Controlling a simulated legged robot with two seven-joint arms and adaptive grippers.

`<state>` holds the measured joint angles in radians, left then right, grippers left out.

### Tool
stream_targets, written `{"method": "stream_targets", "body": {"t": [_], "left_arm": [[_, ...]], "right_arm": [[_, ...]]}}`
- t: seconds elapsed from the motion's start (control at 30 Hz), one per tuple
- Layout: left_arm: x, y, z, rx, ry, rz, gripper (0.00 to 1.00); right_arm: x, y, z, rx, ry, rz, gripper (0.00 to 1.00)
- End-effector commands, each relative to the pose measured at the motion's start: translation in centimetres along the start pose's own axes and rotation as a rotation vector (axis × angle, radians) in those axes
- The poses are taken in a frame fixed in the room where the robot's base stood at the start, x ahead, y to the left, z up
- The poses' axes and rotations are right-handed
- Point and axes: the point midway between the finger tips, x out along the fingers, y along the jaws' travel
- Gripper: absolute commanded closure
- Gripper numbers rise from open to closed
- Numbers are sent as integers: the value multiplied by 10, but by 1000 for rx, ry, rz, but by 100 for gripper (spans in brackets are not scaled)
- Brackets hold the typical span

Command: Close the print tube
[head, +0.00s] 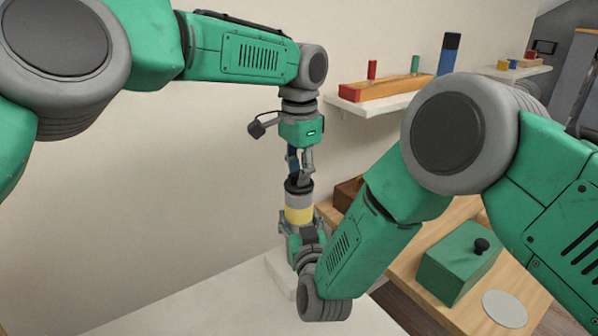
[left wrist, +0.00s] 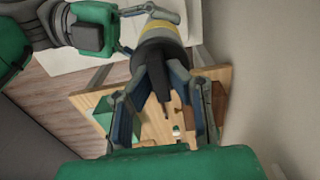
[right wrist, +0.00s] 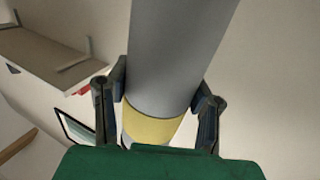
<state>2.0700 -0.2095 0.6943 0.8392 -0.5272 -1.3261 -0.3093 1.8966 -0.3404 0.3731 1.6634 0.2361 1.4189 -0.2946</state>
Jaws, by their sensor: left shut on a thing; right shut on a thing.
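The print tube (head: 299,201) stands about upright, pale grey with a yellow band (head: 299,215). It also shows large in the right wrist view (right wrist: 180,50). A dark cap (head: 298,185) is at its top end and lines up with it; I cannot tell how far it is seated. My left gripper (head: 300,172) comes from above and is shut on the cap, also seen in the left wrist view (left wrist: 160,68). My right gripper (right wrist: 165,98) is shut around the tube from below, one finger on each side. In the head view its fingers are partly hidden.
A white surface (head: 220,300) lies below. To the right, a wooden table (head: 400,275) bears a green box (head: 459,262) with a black knob and a white disc (head: 505,308). A wall shelf (head: 385,106) with coloured blocks is behind my arms. The wall is close at left.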

Motion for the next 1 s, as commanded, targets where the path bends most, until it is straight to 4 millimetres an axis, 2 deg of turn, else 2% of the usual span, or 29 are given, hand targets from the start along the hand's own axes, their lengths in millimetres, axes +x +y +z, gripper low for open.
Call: {"method": "stream_targets", "body": {"t": [0.03,0.33,0.4,0.43,0.77,0.87,1.0], "left_arm": [[2,0,0,0,-1,0,100],[8,0,0,0,1,0,100],[8,0,0,0,1,0,70],[8,0,0,0,1,0,63],[4,0,0,0,0,0,63],[-7,-1,-1,-1,2,-3,63],[-35,-2,-2,-2,3,-4,63]], "right_arm": [[-4,-3,7,-1,-18,-7,100],[-4,-3,7,0,-18,-7,100],[-4,-3,7,0,-18,-7,100],[-4,-3,7,0,-18,-7,100],[-4,-3,7,0,-18,-6,100],[-4,-3,8,0,-18,-6,100],[-4,-3,8,0,-19,-6,100]]}}
